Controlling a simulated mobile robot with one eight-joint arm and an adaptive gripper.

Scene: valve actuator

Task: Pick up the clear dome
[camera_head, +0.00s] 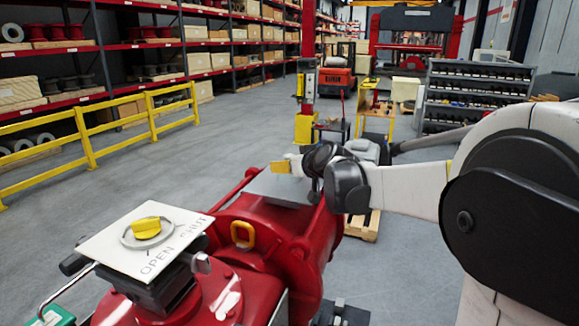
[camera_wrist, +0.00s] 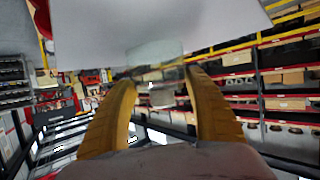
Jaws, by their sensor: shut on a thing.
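My gripper (camera_head: 281,167) is above the grey flat top of the red valve actuator in the head view, with its yellow fingers pointing left. In the wrist view my gripper (camera_wrist: 160,80) has its two yellow fingers on either side of a see-through piece, which looks like the clear dome (camera_wrist: 155,66). The fingers are shut on it. The dome is hard to make out in the head view. The red actuator (camera_head: 262,235) carries a white OPEN/SHUT plate (camera_head: 165,262) with a yellow indicator knob (camera_head: 146,228) at the lower left.
A yellow lifting eye (camera_head: 243,234) stands up from the actuator. A yellow guard rail (camera_head: 90,150) and stocked shelves are at the left. A grey parts rack (camera_head: 475,95) stands at the back right. Grey floor (camera_head: 190,165) is clear between rail and actuator.

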